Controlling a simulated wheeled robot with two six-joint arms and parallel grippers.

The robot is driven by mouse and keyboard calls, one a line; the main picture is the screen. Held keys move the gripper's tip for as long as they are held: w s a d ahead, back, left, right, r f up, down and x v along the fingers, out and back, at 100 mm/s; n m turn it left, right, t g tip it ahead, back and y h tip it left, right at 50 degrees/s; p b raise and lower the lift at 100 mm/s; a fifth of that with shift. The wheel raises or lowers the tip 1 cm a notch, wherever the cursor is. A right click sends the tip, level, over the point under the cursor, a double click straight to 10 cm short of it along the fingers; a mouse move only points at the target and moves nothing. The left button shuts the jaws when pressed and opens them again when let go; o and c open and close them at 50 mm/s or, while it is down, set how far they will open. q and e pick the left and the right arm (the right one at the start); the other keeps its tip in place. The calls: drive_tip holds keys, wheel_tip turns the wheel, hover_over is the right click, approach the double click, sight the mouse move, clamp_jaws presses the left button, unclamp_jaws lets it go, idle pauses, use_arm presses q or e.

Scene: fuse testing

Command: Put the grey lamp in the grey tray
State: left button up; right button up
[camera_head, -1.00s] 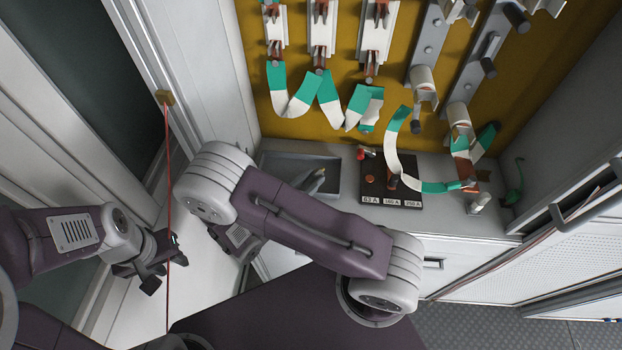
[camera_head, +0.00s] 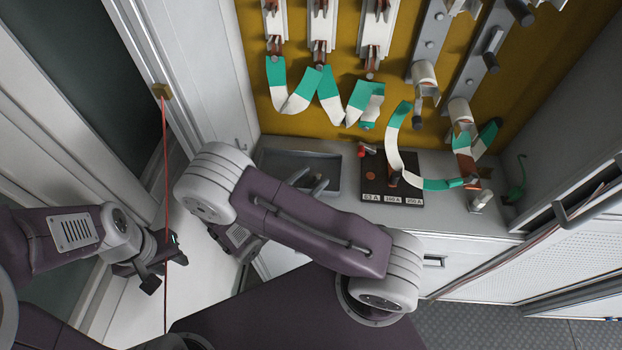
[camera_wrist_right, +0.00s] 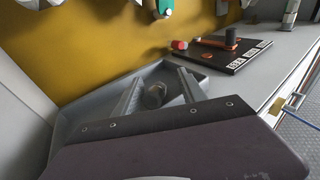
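The grey tray (camera_head: 272,178) sits on the counter below the yellow panel, left of the black test board; its rim also shows in the right wrist view (camera_wrist_right: 70,122). My right gripper (camera_head: 310,181) reaches over the tray with its two fingers apart. In the right wrist view, a dark grey round piece (camera_wrist_right: 154,95), which looks like the lamp, lies in the tray between the spread fingers, with gaps on both sides. In the head view I cannot make it out. My left gripper (camera_head: 166,264) hangs at the left, away from the tray; its finger gap is unclear.
Green and white strips (camera_head: 330,95) hang above the counter. A red cord (camera_head: 166,200) hangs near my left gripper.

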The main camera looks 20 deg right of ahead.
drive_tip(key=b+v, duration=0.1)
drive_tip(key=v, duration=0.8)
